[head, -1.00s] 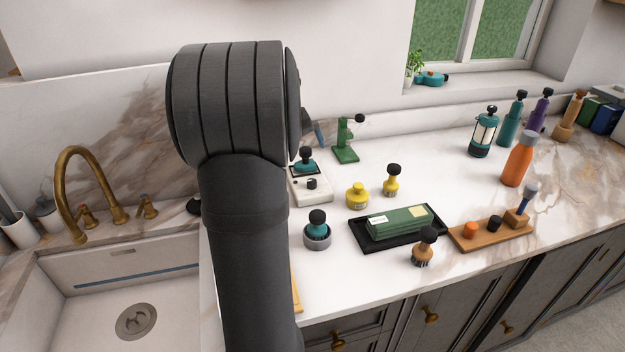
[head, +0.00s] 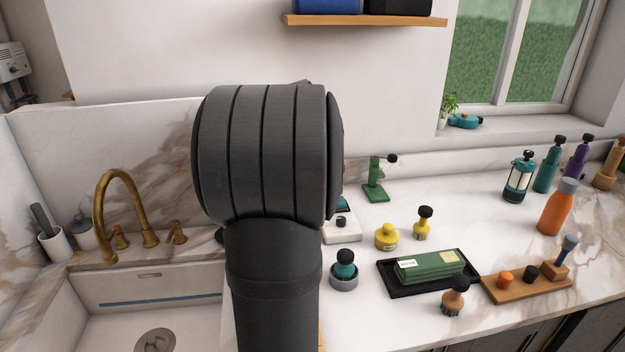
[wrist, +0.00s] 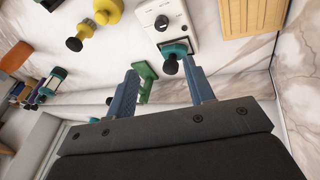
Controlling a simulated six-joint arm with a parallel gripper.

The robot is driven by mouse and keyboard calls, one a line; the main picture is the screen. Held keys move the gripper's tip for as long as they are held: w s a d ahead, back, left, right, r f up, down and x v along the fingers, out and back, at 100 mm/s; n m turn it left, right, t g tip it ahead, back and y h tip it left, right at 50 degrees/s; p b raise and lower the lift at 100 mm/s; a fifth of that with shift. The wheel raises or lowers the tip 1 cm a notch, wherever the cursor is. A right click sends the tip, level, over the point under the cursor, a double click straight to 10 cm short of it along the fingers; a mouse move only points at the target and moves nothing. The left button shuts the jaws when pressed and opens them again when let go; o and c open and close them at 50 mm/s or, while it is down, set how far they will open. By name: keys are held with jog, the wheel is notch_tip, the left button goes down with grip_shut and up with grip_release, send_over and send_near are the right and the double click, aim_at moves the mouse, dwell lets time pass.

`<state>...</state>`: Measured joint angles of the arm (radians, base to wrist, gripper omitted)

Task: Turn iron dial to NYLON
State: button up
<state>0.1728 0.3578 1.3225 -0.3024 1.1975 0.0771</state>
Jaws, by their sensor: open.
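The white unit with the dial shows in the wrist view (wrist: 182,16) at the top middle and in the head view (head: 345,235), partly hidden behind my arm. Its round black dial (wrist: 162,22) sits on the white face and also shows in the head view (head: 341,222). A teal part with a black knob (wrist: 171,62) is at the unit's end. Lettering around the dial is too small to read. My gripper (wrist: 160,68) is open, its two blue-grey fingers apart and empty. In the picture the teal part lies between the fingertips and the dial beyond them; I cannot tell contact. The head view hides my gripper.
A green stand (head: 375,185) is close beside the unit. Yellow pieces (head: 387,237), a teal brush in a grey cup (head: 344,268) and a black tray (head: 400,286) stand to the right. A wooden board (wrist: 252,15) lies beside the unit. The sink is left.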

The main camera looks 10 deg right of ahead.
jog(key=w+d+f+m, duration=0.1)
jog(key=d+f+m, duration=0.1)
jog(key=f, duration=0.3)
jog(key=w+d+f+m, duration=0.1)
jog(key=f+m, duration=0.1)
jog(key=f, duration=0.4)
jog(key=w+d+f+m, duration=0.1)
jog(key=d+f+m, duration=0.1)
jog(key=f, duration=0.4)
jog(key=shift+w+d+m+t+y, duration=0.3)
jog(key=shift+d+m, duration=0.05)
jog(key=shift+m, duration=0.15)
jog(key=shift+c, duration=0.5)
jog(key=c, duration=0.9)
